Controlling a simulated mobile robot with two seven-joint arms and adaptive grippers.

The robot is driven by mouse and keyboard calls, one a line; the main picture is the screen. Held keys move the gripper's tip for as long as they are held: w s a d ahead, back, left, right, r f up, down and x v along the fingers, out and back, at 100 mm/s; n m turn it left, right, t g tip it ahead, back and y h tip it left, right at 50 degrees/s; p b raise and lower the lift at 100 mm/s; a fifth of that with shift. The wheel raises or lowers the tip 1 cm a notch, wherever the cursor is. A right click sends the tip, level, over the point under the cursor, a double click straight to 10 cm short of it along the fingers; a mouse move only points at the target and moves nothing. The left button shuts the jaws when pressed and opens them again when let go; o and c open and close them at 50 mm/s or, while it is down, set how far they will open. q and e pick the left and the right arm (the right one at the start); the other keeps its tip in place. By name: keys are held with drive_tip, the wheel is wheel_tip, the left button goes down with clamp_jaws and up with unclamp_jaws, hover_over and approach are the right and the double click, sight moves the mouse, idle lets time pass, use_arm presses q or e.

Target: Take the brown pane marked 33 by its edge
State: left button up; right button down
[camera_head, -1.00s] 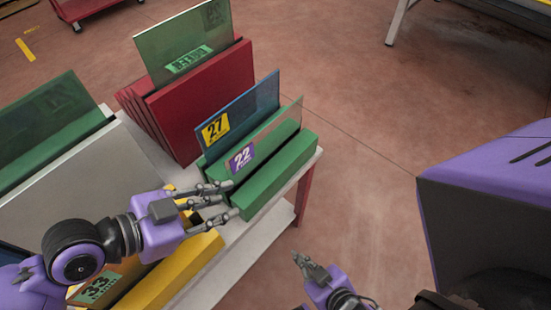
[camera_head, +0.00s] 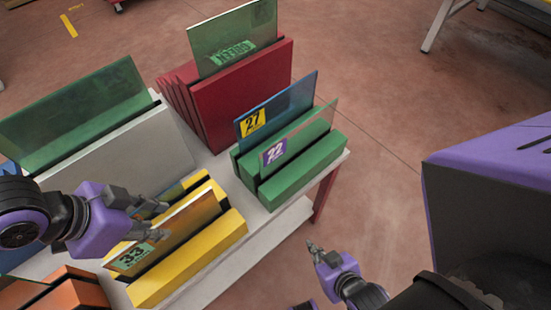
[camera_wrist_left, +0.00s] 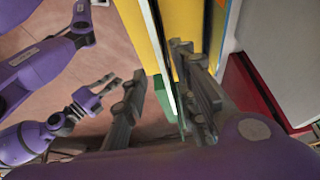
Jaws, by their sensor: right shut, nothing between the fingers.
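The brown pane marked 33 (camera_head: 180,228) stands on edge in the slot of a yellow rack (camera_head: 205,255), its green 33 label at the lower left. My left gripper (camera_head: 158,219) is at the pane's upper left edge, close above it, and hides part of it. In the left wrist view its fingers (camera_wrist_left: 168,92) are spread apart over the yellow rack; I cannot tell whether they touch the pane. My right gripper (camera_head: 317,250) is shut and empty, over the floor right of the table; it also shows in the left wrist view (camera_wrist_left: 104,88).
A green rack (camera_head: 305,175) holds the blue pane 27 (camera_head: 290,102) and pane 22 (camera_head: 308,137). A red rack (camera_head: 240,95) with a green pane (camera_head: 232,35) stands behind. A grey-white rack (camera_head: 120,165) is at left, an orange rack (camera_head: 75,292) in front.

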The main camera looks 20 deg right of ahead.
sight(173, 226)
use_arm(q)
drive_tip(key=x, duration=0.7)
drive_tip(key=shift+w+a+f, duration=0.2)
drive_tip(key=shift+a, duration=0.05)
drive_tip(key=shift+f, duration=0.1)
drive_tip(key=shift+c, duration=1.3)
clamp_jaws()
use_arm(e)
drive_tip(key=shift+s+d+f+g, duration=0.15)
drive_tip(key=shift+s+f, duration=0.15)
drive_tip(key=shift+s, duration=0.5)
drive_tip(key=shift+s+d+f+g, duration=0.15)
drive_tip(key=shift+s+f, duration=0.1)
drive_tip(key=shift+s, duration=0.55)
use_arm(q)
drive_tip(key=shift+w, duration=0.1)
use_arm(e)
drive_tip(key=shift+a, duration=0.1)
